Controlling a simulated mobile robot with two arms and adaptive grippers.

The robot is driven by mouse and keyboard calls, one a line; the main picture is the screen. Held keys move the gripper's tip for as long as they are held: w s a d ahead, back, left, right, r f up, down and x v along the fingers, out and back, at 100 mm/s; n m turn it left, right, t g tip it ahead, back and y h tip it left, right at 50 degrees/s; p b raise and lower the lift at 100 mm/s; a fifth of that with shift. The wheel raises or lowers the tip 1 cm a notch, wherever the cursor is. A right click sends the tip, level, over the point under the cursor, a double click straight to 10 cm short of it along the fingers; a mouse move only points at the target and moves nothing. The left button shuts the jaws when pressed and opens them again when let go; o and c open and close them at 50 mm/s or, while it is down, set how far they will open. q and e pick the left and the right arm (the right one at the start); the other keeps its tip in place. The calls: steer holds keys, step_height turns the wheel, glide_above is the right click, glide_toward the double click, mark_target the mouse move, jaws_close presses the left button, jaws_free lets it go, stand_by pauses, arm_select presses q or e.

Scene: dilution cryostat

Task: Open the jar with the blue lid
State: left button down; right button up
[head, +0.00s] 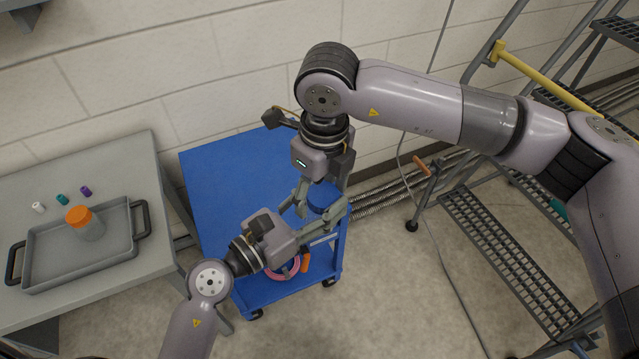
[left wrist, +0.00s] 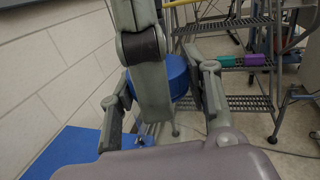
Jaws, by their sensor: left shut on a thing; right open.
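The jar's blue lid (head: 320,201) shows between my two grippers, over the right part of the blue cart. The lid also shows in the left wrist view (left wrist: 178,76), partly covered by a finger of my right gripper. The jar body is mostly hidden. My left gripper (head: 322,208) comes in from the lower left and is shut on the jar, its fingers on either side. My right gripper (head: 314,200) points down from above at the lid and is open. Whether its fingers touch the lid I cannot tell.
The blue cart (head: 215,185) stands against the wall, with a pink coil (head: 284,268) on its lower shelf. On the grey table, a tray (head: 60,284) holds an orange-lidded jar (head: 88,226). Several small caps lie behind it. Metal stairs (head: 500,240) stand at right.

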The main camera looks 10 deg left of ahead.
steer(key=shift+c, duration=0.2)
steer(key=shift+s+a, duration=0.1)
steer(key=shift+s, duration=0.1)
steer(key=c, duration=1.1)
steer(key=o, duration=1)
steer(key=shift+o, duration=1.1)
steer(key=shift+w, duration=0.1)
steer(key=r, duration=0.4)
steer(key=shift+d+r, duration=0.2)
steer(key=shift+d, duration=0.05)
steer(key=r, duration=0.1)
steer(key=d+r, duration=0.1)
steer(key=r, duration=0.1)
steer(key=shift+r, duration=0.25)
steer(key=shift+c, duration=0.4)
steer(key=shift+w+a+f, duration=0.1)
steer(key=shift+a+f, duration=0.05)
steer(key=shift+f, duration=1.8)
steer(key=shift+w+a+f, duration=0.1)
steer(key=shift+f, duration=1.85)
